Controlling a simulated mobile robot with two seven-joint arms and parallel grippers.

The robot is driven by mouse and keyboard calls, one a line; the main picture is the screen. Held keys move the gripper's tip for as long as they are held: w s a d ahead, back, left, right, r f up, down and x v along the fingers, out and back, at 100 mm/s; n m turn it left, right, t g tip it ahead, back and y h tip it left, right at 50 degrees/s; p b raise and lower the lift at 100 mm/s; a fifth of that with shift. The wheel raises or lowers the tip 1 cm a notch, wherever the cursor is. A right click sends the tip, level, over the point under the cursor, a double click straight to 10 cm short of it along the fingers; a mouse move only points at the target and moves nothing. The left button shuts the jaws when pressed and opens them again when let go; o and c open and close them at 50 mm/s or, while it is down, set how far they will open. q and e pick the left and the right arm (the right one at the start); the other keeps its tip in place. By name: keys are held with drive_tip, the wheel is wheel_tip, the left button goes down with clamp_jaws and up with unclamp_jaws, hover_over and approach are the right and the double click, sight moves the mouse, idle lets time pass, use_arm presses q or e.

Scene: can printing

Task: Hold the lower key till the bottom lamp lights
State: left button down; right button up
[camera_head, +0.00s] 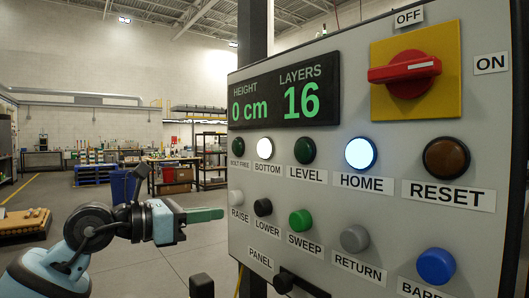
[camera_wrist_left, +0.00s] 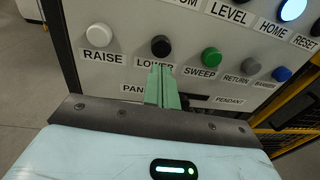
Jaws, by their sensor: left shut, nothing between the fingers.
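The black LOWER key (camera_head: 263,207) is on the grey control panel, between the white RAISE key (camera_head: 237,198) and the green SWEEP key (camera_head: 301,220). Above it, the BOTTOM lamp (camera_head: 264,148) is lit white. My left gripper (camera_head: 222,214) is shut and empty, its green fingers pointing at the panel, with a gap to the LOWER key in the head view. In the left wrist view the fingertips (camera_wrist_left: 162,68) cover part of the LOWER label, just below the LOWER key (camera_wrist_left: 161,45), which shows uncovered. My right gripper is not in view.
The display (camera_head: 285,95) reads height 0 cm and layers 16. The HOME lamp (camera_head: 361,153) is lit; the LEVEL lamp (camera_head: 305,151) is dark. A red rotary switch (camera_head: 405,72) sits top right. Open floor lies left.

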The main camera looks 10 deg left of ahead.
use_arm(q)
drive_tip(key=shift+b+v, duration=0.35)
drive_tip(key=shift+v, duration=1.9)
drive_tip(key=shift+r, duration=0.1)
